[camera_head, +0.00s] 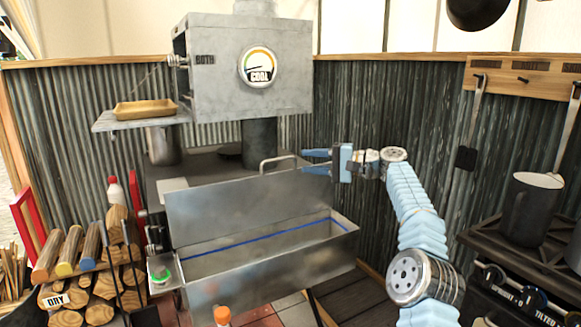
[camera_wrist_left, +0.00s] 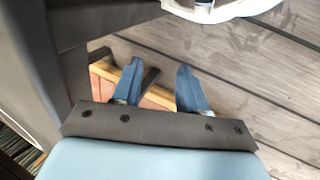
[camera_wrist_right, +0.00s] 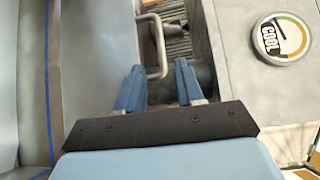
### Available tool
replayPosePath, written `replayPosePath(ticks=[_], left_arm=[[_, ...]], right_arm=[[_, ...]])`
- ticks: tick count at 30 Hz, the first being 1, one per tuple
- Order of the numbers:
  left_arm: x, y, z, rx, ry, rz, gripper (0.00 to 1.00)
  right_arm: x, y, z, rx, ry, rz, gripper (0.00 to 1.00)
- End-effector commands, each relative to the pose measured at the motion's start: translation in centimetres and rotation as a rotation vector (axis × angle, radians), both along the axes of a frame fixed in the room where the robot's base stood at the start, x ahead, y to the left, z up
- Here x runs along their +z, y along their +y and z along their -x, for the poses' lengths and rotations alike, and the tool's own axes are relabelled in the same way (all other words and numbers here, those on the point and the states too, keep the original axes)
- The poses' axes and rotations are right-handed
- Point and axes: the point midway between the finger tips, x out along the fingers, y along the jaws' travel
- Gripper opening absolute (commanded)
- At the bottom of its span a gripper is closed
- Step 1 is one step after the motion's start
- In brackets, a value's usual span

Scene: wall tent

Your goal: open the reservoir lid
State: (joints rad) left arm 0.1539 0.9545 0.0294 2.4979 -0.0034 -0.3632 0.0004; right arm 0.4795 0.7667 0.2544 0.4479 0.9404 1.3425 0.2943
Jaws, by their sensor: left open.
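The reservoir is an open metal trough (camera_head: 345,240) with a blue line inside, at the front of the stove. Its lid (camera_head: 235,207) stands raised, leaning back behind the opening, and it also shows in the right wrist view (camera_wrist_right: 95,50). The lid's bar handle (camera_head: 278,158) is on its upper edge; in the right wrist view the handle (camera_wrist_right: 160,45) is just beyond the fingertips. My right gripper (camera_head: 304,161) is open beside the handle's right end; contact is unclear. My left gripper (camera_wrist_left: 157,75) is open and empty over the plank floor, outside the head view.
The stove oven (camera_head: 215,85) with a dial reading COOL (camera_head: 259,67) rises behind the lid. Split logs (camera_head: 70,250) are stacked at left.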

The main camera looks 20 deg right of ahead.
Motion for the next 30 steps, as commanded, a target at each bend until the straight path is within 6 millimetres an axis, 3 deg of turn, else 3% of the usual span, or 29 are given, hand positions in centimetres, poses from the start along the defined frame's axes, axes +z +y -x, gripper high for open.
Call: replayPosePath(ticks=[3, 9, 30], left_arm=[[-0.2, 0.0, 0.0, 0.0, -0.001, 0.0, 0.43], [-0.2, 0.0, 0.0, 0.001, -0.001, 0.0, 0.43], [-0.2, 0.0, 0.0, 0.001, -0.001, 0.0, 0.43]], right_arm=[[0.1, -1.7, 1.4, -0.002, 0.001, -0.001, 0.37], [0.2, -3.0, 2.6, 0.001, 0.0, -0.001, 0.37], [0.2, -3.1, 2.6, 0.001, 0.0, 0.0, 0.37]])
